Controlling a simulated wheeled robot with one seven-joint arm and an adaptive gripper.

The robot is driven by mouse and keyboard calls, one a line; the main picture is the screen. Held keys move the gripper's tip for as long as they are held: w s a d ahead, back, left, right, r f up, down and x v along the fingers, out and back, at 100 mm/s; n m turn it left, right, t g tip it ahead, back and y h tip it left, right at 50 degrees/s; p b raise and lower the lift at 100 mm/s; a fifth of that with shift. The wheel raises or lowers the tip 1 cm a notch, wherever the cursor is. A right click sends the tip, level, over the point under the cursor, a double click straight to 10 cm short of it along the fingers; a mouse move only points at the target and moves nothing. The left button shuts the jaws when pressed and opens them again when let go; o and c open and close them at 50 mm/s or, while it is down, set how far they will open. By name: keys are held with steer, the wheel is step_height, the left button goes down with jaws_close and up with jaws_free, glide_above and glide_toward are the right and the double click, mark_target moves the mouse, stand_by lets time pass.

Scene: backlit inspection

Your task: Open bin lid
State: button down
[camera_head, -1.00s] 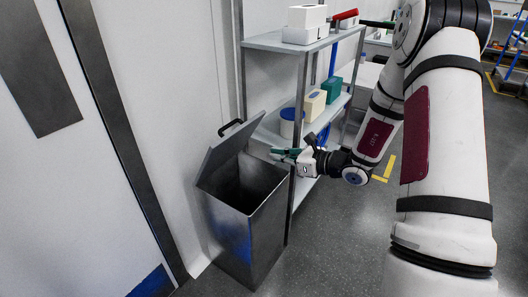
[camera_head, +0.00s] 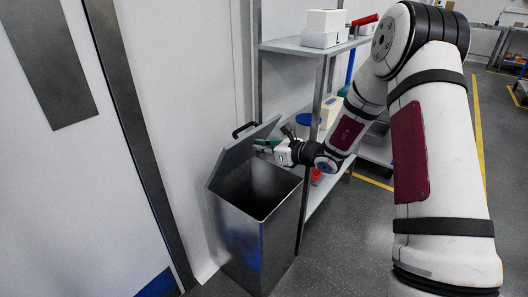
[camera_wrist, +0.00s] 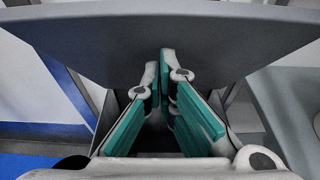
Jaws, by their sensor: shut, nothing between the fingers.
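The grey metal bin (camera_head: 240,238) stands on the floor against the wall, left of the shelf. Its lid (camera_head: 232,159) is raised and tilted back toward the wall, with a black handle (camera_head: 243,129) at its top edge. The bin's dark inside shows. My gripper (camera_head: 262,145) is shut and empty, above the bin opening and in front of the lid's inner face. In the wrist view, its green-padded fingers (camera_wrist: 165,65) point at a broad dark grey panel, which looks like the lid (camera_wrist: 150,35). I cannot tell whether the fingertips touch it.
A grey shelf unit (camera_head: 285,45) with white boxes (camera_head: 322,27) and a blue-lidded tub stands right of the bin, close behind my arm. A white door with a dark frame (camera_head: 133,130) is on the left. Open grey floor (camera_head: 365,245) lies at the right.

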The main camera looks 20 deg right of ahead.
mark_target(244, 129)
steer(key=p, duration=0.1)
steer(key=w+a+r+p, duration=0.1)
steer(key=shift+w+r+g+h+p, duration=0.1)
steer(key=shift+r+g+h+p, duration=0.2)
steer(key=shift+g+p, duration=0.1)
steer(key=w+r+p, duration=0.1)
steer(key=w+a+g+h+p, duration=0.1)
steer(key=p, duration=0.1)
steer(key=shift+a+r, duration=0.3)
steer(key=shift+r, duration=0.05)
steer(key=shift+w+a+r+g+p, duration=0.15)
steer(key=shift+w+a+r+p, duration=0.2)
steer(key=shift+w, duration=0.3)
steer(key=shift+w+a+r+g+p, duration=0.1)
steer(key=shift+w+a+g, duration=0.05)
steer(key=shift+w+a, duration=0.4)
steer(key=shift+d, duration=0.1)
